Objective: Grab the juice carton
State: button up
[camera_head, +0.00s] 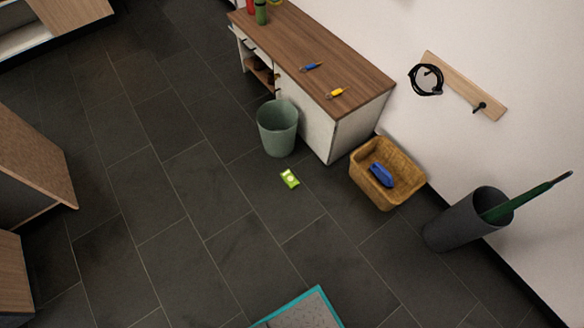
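A small lime-green and white carton (289,179) lies on the dark tiled floor. It looks like the juice carton, though it is too small for me to read any print. It lies in the open, a little in front of a grey-green bin and apart from it. My gripper is not in view.
The bin (277,127) stands against a wood-topped cabinet (330,60) bearing several small items. A wicker basket (402,168) holding a blue object (382,175) and a dark umbrella stand (467,221) are to the right. A teal-edged mat (303,311) lies at the bottom. Floor left of the carton is clear.

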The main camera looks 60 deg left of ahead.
aim_at(287, 176)
jog(key=u, duration=0.55)
jog(key=i, duration=1)
jog(key=u, duration=1.5)
jog(key=i, duration=0.55)
jog(key=u, duration=0.5)
